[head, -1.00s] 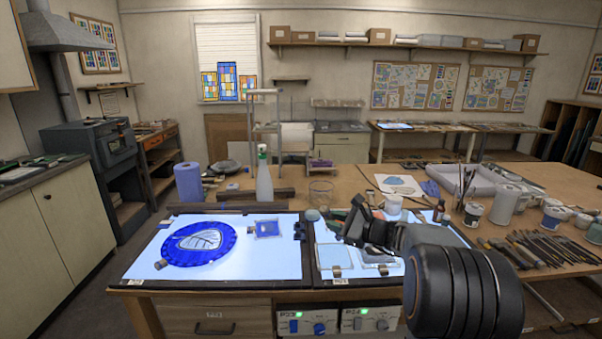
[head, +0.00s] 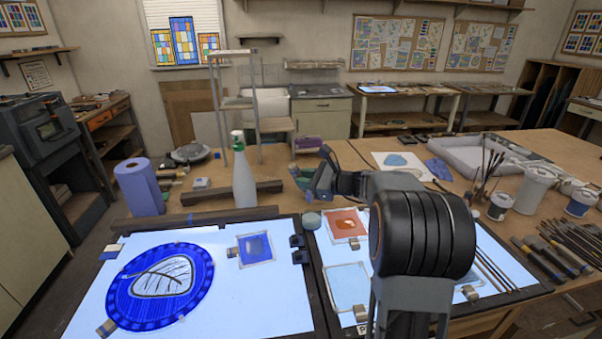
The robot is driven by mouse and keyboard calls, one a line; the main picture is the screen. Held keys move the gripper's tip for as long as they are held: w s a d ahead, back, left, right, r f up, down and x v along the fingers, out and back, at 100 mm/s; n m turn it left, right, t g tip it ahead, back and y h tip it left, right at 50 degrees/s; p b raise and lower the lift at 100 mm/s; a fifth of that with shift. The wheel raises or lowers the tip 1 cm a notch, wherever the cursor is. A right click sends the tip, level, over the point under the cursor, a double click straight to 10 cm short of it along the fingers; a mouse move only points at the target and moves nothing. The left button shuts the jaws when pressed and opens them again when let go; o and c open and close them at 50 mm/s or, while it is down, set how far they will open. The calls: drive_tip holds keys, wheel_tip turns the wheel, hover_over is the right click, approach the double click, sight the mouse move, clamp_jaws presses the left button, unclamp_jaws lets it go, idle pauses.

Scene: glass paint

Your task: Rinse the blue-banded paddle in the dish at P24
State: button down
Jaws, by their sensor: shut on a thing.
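My gripper (head: 309,183) is at the far end of my arm, over the wooden bench behind the lit panels. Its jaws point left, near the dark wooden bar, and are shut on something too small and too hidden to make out. No blue band shows clearly, so I cannot tell the paddle. I cannot pick out a dish marked P24; no readable P24 label shows now. A small round grey thing (head: 312,220) sits at the back edge between the two panels.
The left lit panel (head: 260,310) holds a blue oval glass piece (head: 122,292). An orange glass square (head: 345,224) lies on the right panel. Brushes and pots crowd the right.

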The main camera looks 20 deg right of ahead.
sight(307, 198)
wheel_tip(307, 198, down, 8)
drive_tip(key=d+b, duration=0.1)
drive_tip(key=b, duration=0.4)
drive_tip(key=shift+w+d+b, duration=0.2)
drive_tip(key=shift+d+b, duration=0.05)
drive_tip(key=shift+b, duration=0.05)
drive_tip(key=shift+w+a, duration=0.1)
idle(0.8)
drive_tip(key=shift+w, duration=0.2)
drive_tip(key=shift+b, duration=0.45)
idle(2.1)
